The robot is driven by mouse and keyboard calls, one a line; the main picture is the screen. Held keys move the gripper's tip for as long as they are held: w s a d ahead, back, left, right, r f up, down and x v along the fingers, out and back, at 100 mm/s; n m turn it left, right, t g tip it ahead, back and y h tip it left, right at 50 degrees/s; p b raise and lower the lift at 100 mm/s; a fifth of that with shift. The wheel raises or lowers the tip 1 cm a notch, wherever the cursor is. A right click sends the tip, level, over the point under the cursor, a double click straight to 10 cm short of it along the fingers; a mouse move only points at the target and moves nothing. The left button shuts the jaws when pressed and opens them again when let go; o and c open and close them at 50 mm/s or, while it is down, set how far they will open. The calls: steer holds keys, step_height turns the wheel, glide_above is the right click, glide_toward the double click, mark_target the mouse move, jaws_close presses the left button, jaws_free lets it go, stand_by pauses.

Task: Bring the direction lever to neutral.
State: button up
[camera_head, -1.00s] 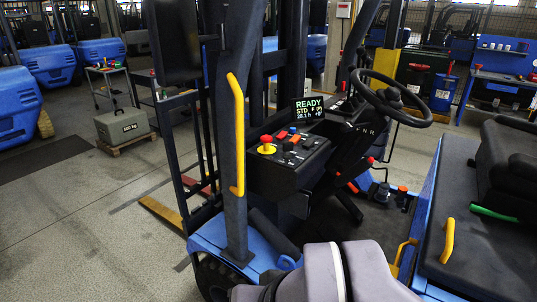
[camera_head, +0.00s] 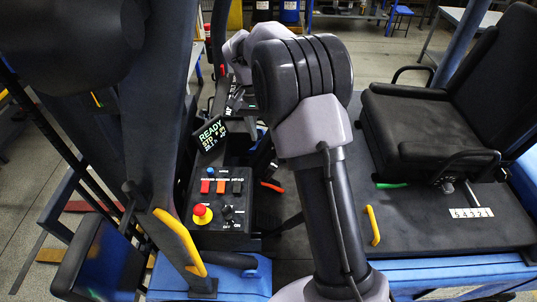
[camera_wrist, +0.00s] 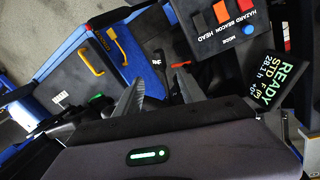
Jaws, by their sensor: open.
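A red-tipped stalk (camera_wrist: 181,64) shows just beyond my fingertips in the wrist view. I cannot tell for sure that it is the direction lever, or its exact position. White lettering (camera_wrist: 157,62) on the dark column beside it is only partly readable. My gripper (camera_wrist: 160,77) is open and empty, its two dark fingers spread apart, pointing toward the column. In the head view my arm covers most of the steering column and wheel area. The display (camera_head: 211,134) reads READY and STD; in the wrist view it also shows an F.
The control panel (camera_head: 221,212) carries a red-and-yellow stop button (camera_head: 202,214) and several switches. A yellow grab handle (camera_head: 179,241) stands on the left pillar. The black seat (camera_head: 432,128) is at right, above a dark deck with another yellow handle (camera_head: 372,225).

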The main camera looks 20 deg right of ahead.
mark_target(271, 165)
steer(key=f, duration=0.4)
steer(key=s+d+f, duration=0.1)
steer(key=f, duration=0.3)
steer(key=d+f, duration=0.1)
steer(key=f, duration=0.4)
steer(key=shift+s+p, duration=0.25)
steer(key=shift+p, duration=0.15)
steer(key=shift+s, duration=0.1)
steer(key=shift+f, duration=0.1)
steer(key=shift+c, duration=0.5)
jaws_close()
